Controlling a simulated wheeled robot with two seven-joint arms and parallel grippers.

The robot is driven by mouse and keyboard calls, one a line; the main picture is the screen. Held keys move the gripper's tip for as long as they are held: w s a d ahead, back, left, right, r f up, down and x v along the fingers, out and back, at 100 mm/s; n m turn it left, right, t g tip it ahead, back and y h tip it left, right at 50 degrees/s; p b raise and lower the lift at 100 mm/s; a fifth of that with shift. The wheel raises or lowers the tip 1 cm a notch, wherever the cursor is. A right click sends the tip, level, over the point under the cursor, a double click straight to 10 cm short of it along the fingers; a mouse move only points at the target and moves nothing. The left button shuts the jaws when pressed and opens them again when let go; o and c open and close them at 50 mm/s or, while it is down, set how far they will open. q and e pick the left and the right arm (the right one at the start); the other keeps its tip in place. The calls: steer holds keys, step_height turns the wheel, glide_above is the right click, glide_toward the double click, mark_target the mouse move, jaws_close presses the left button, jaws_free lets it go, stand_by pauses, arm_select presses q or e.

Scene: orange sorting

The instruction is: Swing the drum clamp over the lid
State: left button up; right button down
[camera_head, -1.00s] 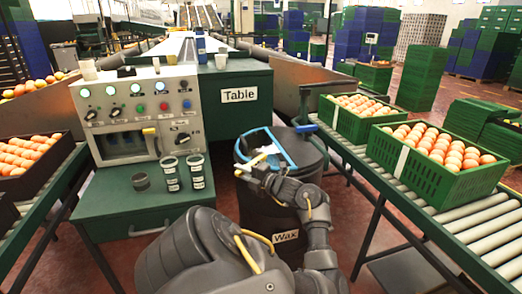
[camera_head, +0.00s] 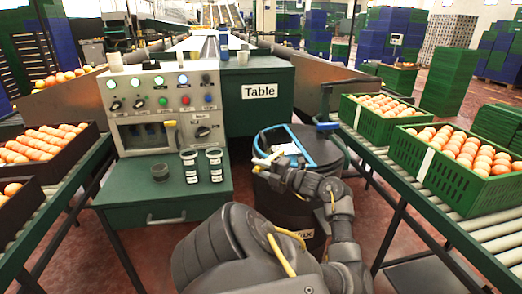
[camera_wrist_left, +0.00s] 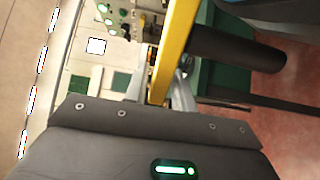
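The dark drum (camera_head: 290,205), labelled Wax, stands in front of the green cabinet. Its label is partly hidden by my left arm. A blue hoop-shaped bar (camera_head: 303,151), which looks like the clamp, runs along the left and back of the drum's top. The dark lid (camera_head: 322,153) shows on the right. My left gripper (camera_head: 263,162) is at the drum's near left rim, by the blue bar. Whether its fingers touch or hold the bar cannot be told. In the left wrist view a yellow bar (camera_wrist_left: 176,45) crosses in front of the gripper body. My right gripper is out of view.
A control panel (camera_head: 160,103) with knobs and lights stands left of the drum, with black cups (camera_head: 190,166) on its shelf. A roller conveyor (camera_head: 440,205) with green crates (camera_head: 455,190) of oranges runs close on the right. Brown trays (camera_head: 45,160) lie left.

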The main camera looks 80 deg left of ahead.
arm_select(q)
steer(key=shift+w+d, duration=0.1)
steer(key=shift+w, duration=0.15)
steer(key=shift+w+d, duration=0.2)
steer(key=shift+w, duration=0.05)
steer(key=v, duration=1)
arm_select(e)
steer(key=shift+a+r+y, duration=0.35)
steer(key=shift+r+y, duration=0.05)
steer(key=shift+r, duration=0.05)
arm_select(q)
steer(key=shift+s, duration=0.1)
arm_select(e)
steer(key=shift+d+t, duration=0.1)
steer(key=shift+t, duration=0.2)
